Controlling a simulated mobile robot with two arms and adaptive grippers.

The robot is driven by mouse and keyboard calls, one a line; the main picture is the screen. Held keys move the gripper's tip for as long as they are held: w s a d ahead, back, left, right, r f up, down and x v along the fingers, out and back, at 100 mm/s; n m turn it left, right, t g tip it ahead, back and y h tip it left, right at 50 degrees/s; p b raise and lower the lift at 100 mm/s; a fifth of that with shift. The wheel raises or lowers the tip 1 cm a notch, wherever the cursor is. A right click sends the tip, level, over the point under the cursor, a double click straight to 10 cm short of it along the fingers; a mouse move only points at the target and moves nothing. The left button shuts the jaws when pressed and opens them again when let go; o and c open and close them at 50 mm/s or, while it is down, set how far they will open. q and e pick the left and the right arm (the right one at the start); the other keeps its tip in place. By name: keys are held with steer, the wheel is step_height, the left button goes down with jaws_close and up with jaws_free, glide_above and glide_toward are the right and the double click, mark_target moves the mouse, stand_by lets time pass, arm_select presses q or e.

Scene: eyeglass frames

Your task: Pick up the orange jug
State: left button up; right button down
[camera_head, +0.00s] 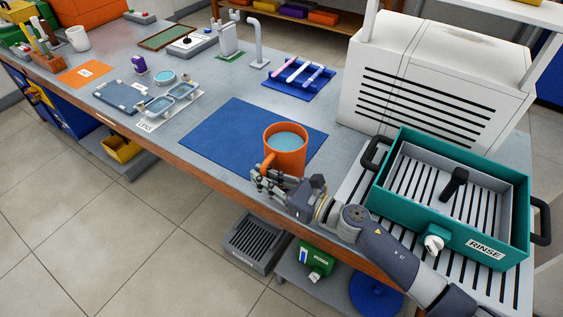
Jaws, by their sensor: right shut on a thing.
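The orange jug (287,159) stands upright at the right part of the blue mat (215,135), with pale blue liquid or a blue inside showing at its top. Its handle faces the front left, toward my right gripper (268,178). My right gripper reaches in from the lower right and is shut on the jug's handle; the fingers hide part of the handle and the jug's lower front. I cannot tell whether the jug's base touches the mat. My left gripper is not in view.
A teal rinse tub (410,225) stands on a slatted drainer at the right, close to my right arm. A white vented machine (430,85) is behind it. A blue rack with brushes (300,78) lies behind the mat. Eyeglass trays (168,105) lie left. The mat's left part is clear.

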mark_target(263, 168)
steer(key=shift+r+p, duration=0.45)
steer(key=shift+r, duration=1.4)
steer(key=s+a+r, duration=0.1)
steer(key=s, duration=1.5)
steer(key=shift+a+r, duration=0.25)
steer(key=shift+r, duration=0.05)
